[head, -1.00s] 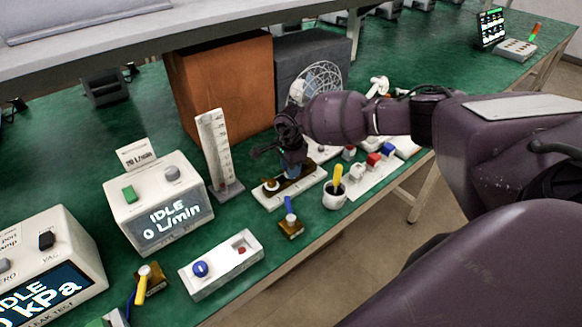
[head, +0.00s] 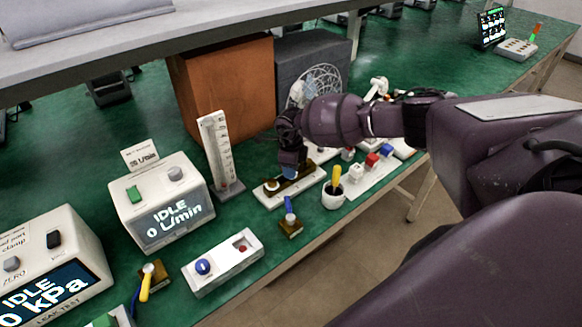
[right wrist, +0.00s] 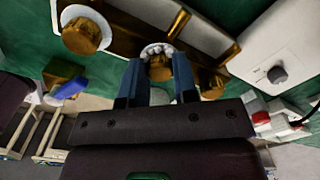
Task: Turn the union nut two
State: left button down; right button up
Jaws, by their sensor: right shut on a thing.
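My right gripper (head: 290,172) reaches down over a brass fitting (head: 272,186) on a white base (head: 268,203) near the bench's front edge. In the right wrist view, the gripper's two fingers (right wrist: 158,76) are closed around a pale ribbed nut (right wrist: 157,49) with brass inside it. No number on the nut is readable. The gripper hides part of the fitting in the head view. My left gripper is not in view.
A white cup with a yellow-handled tool (head: 334,193) and a brass block with a blue lever (head: 290,224) stand close in front. A tall white gauge (head: 217,150) is to the left, near the flow meter box (head: 160,203). An orange box (head: 222,88) stands behind.

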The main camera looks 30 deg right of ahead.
dwell(0.3)
jog(key=o, duration=0.9)
notch_tip(320, 180, up, 11)
jog(key=shift+f, duration=0.1)
dwell(0.6)
